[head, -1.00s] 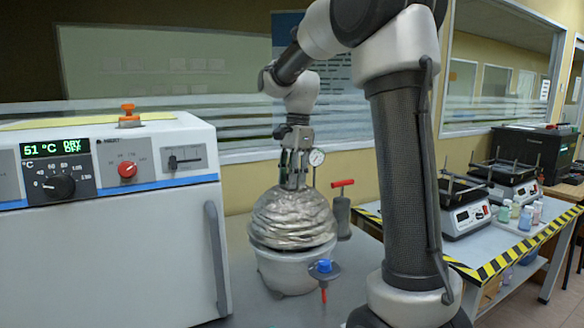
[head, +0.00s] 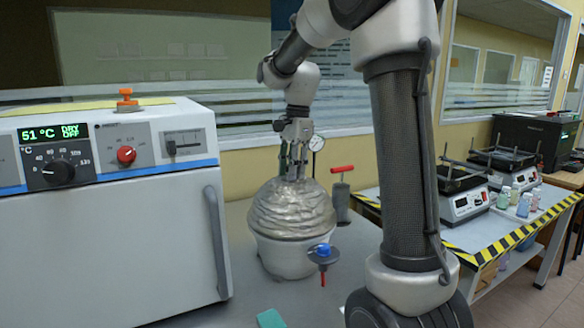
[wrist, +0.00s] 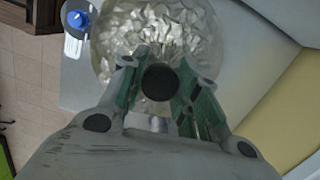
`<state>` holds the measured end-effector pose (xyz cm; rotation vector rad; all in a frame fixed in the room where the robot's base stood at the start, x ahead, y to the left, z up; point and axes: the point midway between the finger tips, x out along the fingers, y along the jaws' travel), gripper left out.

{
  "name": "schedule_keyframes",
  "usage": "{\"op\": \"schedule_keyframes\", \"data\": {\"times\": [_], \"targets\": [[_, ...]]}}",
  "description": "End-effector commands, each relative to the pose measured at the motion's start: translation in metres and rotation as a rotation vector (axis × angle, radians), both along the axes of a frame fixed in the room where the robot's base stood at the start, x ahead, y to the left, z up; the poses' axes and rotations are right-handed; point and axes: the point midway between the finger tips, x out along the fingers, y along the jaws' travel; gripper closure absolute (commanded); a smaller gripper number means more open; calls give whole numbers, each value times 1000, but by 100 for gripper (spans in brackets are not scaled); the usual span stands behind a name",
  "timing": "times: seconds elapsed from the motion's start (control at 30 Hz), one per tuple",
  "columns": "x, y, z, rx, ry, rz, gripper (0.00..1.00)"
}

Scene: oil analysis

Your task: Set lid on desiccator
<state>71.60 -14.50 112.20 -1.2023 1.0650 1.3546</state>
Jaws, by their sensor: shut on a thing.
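The desiccator lid (head: 290,208) is a silvery, wrinkled-looking clear dome in the head view. It sits level over the pale round desiccator base (head: 285,258), its lower edge at the base's rim. I see no clear gap between them at the front. The lid also shows in the wrist view (wrist: 135,30), below my fingers. My gripper (head: 292,172) points down from above, shut on the lid's dark round knob (wrist: 160,82). The knob shows between the green-padded fingers in the wrist view. The far side of the rim is hidden.
A blue-capped stopcock (head: 323,252) sticks out at the base's front right. A white oven (head: 110,240) stands left. A teal object (head: 270,318) lies on the bench in front.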

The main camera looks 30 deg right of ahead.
Motion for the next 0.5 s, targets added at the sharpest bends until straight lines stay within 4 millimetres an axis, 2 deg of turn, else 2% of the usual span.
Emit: {"op": "schedule_keyframes", "data": {"times": [0.3,0.33,0.43,0.5], "targets": [[0,0,-6,0,1,0,100],[0,0,-6,0,0,0,65],[0,0,-6,0,0,0,47],[0,0,-6,0,0,0,44]]}}
